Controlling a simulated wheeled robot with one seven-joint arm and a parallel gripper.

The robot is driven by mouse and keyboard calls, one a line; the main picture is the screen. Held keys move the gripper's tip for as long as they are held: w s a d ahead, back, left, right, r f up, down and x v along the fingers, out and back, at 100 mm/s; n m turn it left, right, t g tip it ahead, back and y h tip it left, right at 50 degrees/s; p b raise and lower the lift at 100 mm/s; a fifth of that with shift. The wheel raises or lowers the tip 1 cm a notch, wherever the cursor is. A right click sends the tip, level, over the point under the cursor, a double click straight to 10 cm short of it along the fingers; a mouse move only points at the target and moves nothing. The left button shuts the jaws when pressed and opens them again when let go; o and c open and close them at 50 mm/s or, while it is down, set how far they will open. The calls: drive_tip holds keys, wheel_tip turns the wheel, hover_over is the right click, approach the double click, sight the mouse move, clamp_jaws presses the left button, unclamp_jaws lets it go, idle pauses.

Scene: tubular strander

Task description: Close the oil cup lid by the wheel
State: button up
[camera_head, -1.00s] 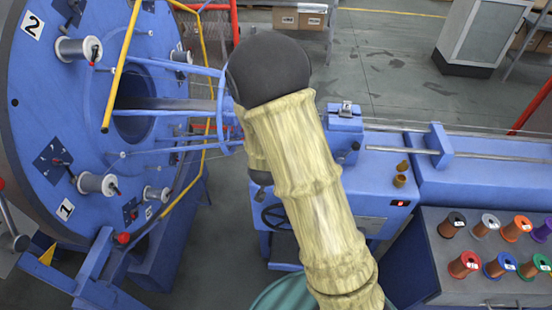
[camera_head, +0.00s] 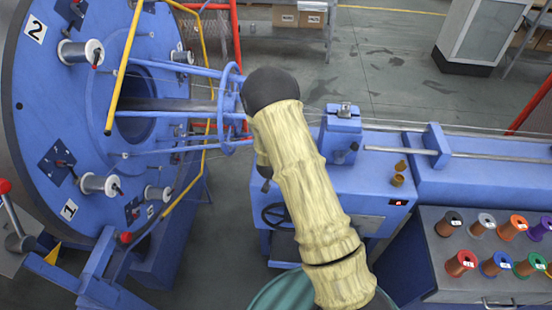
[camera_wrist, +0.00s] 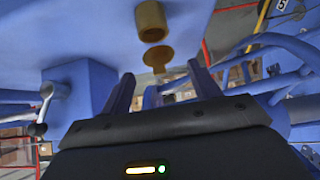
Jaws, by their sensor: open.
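The brass oil cup (camera_head: 397,180) stands on the blue machine top, right of my arm in the head view. Its brass lid (camera_head: 402,165) is open, standing out on the far side of the cup. The wrist view shows the cup (camera_wrist: 151,21) at the top and the round lid (camera_wrist: 158,58) below it, apart from the cup's mouth. My gripper (camera_wrist: 161,88) is open and empty. Its two dark fingers point toward the lid, which appears between and beyond their tips; I see no contact. The head view does not show the fingers.
A blue block with a lever (camera_head: 342,125) stands left of the cup. A dark handwheel (camera_head: 276,215) is on the machine's front. The big blue wheel (camera_head: 60,120) with spools is at left. Several coloured spools stand on a grey table (camera_head: 445,275) at right.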

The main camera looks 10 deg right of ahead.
drive_tip(key=shift+p+x, duration=0.35)
drive_tip(key=shift+x, duration=1.95)
drive_tip(key=c, duration=1)
